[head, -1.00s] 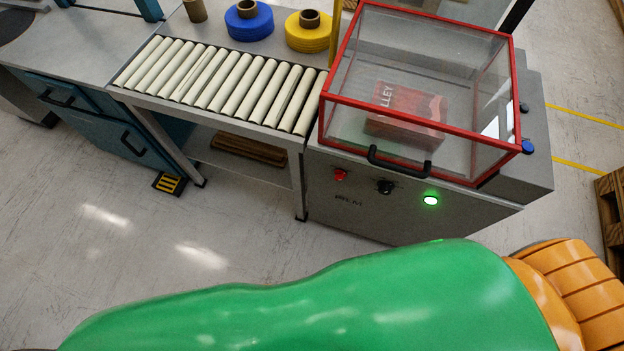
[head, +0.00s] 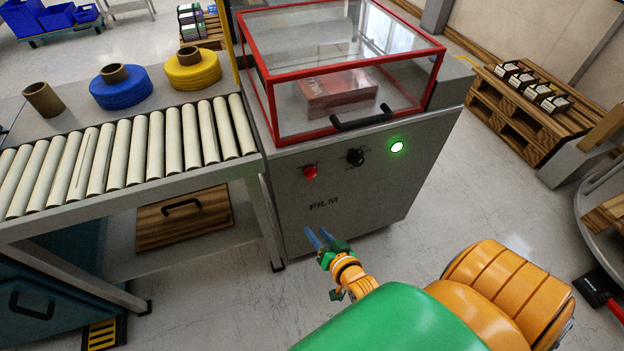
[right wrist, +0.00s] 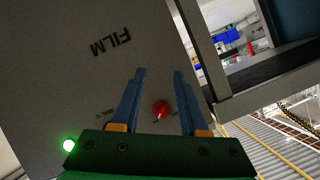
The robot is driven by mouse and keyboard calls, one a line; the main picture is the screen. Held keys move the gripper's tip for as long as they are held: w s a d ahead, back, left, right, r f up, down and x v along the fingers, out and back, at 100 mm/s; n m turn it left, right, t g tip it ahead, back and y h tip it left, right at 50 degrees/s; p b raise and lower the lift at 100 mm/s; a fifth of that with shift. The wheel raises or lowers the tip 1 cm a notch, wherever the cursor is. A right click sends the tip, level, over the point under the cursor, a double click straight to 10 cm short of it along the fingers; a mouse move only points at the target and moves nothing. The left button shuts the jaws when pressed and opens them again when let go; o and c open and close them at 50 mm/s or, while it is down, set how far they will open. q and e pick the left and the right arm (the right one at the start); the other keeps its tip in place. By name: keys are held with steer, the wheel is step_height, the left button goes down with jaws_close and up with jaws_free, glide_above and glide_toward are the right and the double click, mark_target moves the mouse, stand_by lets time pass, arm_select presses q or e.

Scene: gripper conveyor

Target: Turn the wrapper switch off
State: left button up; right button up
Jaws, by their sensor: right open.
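The wrapper (head: 360,190) is a grey cabinet with a red-framed clear lid. Its front carries a red knob (head: 310,171), a black knob (head: 355,157) and a lit green lamp (head: 397,146). My right gripper (head: 317,231) is open and empty, low in front of the panel, below the red knob in the head view. In the right wrist view its blue fingers (right wrist: 160,73) spread with the red knob (right wrist: 162,109) showing between them; the green lamp (right wrist: 69,145) is at left. The black knob is mostly hidden there by a finger. My left gripper is out of view.
A red box (head: 340,92) lies under the closed lid with a black handle (head: 362,119). A roller conveyor (head: 120,150) adjoins the cabinet on the left. Blue (head: 120,87) and yellow (head: 192,70) rolls stand behind it. Floor in front is clear.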

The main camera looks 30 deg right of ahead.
mark_target(313, 178)
steer(key=w+d+r+m+t+h+b, duration=0.1)
steer(key=w+d+r+b, duration=0.1)
steer(key=w, duration=0.1)
steer(key=w+d+r+m+t+h+b, duration=0.1)
steer(key=w+d+r+m+t+b, duration=0.1)
steer(key=w, duration=0.2)
steer(key=w+d+r+m+t+h+b, duration=0.1)
steer(key=w+d+r+b, duration=0.1)
steer(key=w, duration=0.2)
steer(key=shift+d+r, duration=0.1)
steer(key=shift+r, duration=0.15)
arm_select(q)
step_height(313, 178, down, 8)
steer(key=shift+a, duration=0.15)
arm_select(e)
steer(key=shift+c, duration=0.2)
steer(key=shift+s, duration=0.1)
jaws_close()
